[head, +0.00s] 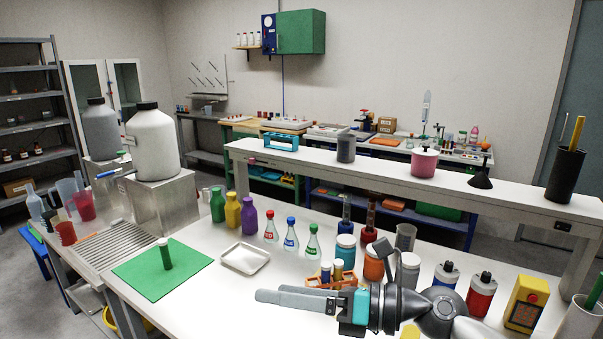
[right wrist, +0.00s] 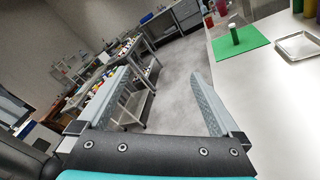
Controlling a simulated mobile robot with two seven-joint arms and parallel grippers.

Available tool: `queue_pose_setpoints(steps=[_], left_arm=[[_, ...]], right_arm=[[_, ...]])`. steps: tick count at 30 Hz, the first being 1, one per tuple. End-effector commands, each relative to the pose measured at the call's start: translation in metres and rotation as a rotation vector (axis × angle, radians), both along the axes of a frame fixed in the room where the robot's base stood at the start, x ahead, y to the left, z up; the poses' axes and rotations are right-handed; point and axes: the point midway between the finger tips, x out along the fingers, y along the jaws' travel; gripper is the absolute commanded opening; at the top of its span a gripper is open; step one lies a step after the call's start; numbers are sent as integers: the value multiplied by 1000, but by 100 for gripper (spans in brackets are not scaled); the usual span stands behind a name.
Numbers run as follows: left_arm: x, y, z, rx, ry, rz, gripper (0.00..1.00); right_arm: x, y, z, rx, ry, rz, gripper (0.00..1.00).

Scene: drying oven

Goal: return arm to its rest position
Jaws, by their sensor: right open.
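My right arm comes in from the lower right in the head view. Its right gripper (head: 270,295) is held above the front part of the white bench (head: 215,309), pointing left, with nothing between its fingers. In the right wrist view the same gripper (right wrist: 160,80) has its two grey fingers spread wide apart, with floor and distant benches behind them. A green tube with a white cap (head: 164,254) stands upright on a green mat (head: 137,278), left of the gripper and apart from it. My left gripper is not in view.
An orange rack (head: 318,282) with small bottles stands just behind the gripper. Several bottles, including a red one (head: 481,295) and a yellow box (head: 525,304), stand close to the arm. A white tray (head: 245,258) lies beyond the fingers. The bench front left is clear.

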Motion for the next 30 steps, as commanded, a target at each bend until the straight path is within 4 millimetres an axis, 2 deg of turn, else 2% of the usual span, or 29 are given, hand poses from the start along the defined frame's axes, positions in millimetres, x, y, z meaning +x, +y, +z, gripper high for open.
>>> queue_pose_setpoints(steps=[3, 6, 10, 13, 17, 22, 26, 30], left_arm=[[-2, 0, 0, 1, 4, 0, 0], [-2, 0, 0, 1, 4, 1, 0], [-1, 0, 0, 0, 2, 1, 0], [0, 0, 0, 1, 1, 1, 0], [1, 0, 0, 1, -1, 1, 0], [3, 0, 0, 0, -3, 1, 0], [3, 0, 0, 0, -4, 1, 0], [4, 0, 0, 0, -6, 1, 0]], right_arm=[[4, 2, 32, 281, 115, -125, 100], [13, -13, 51, 501, 231, -246, 100], [27, -44, 58, 764, 407, -423, 100], [36, -75, 47, 946, 557, -573, 100], [38, -116, 14, 1155, 770, -784, 100], [19, -162, -52, 1372, 1071, -1086, 100], [-18, -185, -111, 1485, 1311, -1336, 100], [-74, -195, -168, 1544, 1563, -1606, 100]])
